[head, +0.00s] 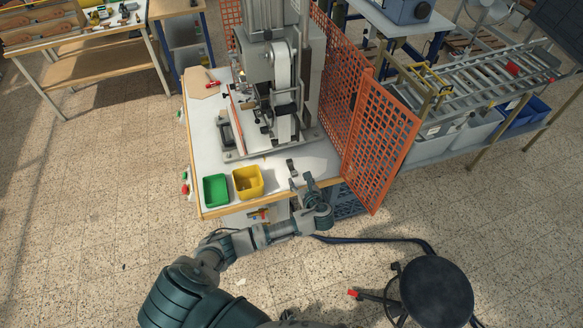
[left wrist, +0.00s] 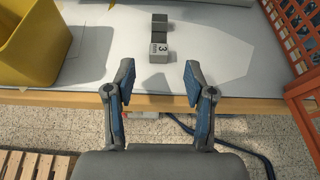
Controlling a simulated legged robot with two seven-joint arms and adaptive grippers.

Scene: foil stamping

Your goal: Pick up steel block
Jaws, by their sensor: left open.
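The small grey steel block (left wrist: 159,47) shows in the left wrist view with a dark 3 on its near face. It stands on the white tabletop, with a darker part and another light grey part directly behind it; I cannot tell whether these are separate blocks. In the head view the grey block (head: 290,164) is small, at the right front of the table. My left gripper (head: 300,181) is just short of it, fingers spread and empty. In the left wrist view the open fingers (left wrist: 157,78) point at the block, which lies beyond the tips. My right gripper is not in view.
A yellow bin (head: 247,182) and a green bin (head: 215,189) stand left of the block. The stamping press (head: 283,85) rises behind. An orange mesh guard (head: 385,145) borders the table's right side. A black stool (head: 436,290) stands on the floor at front right.

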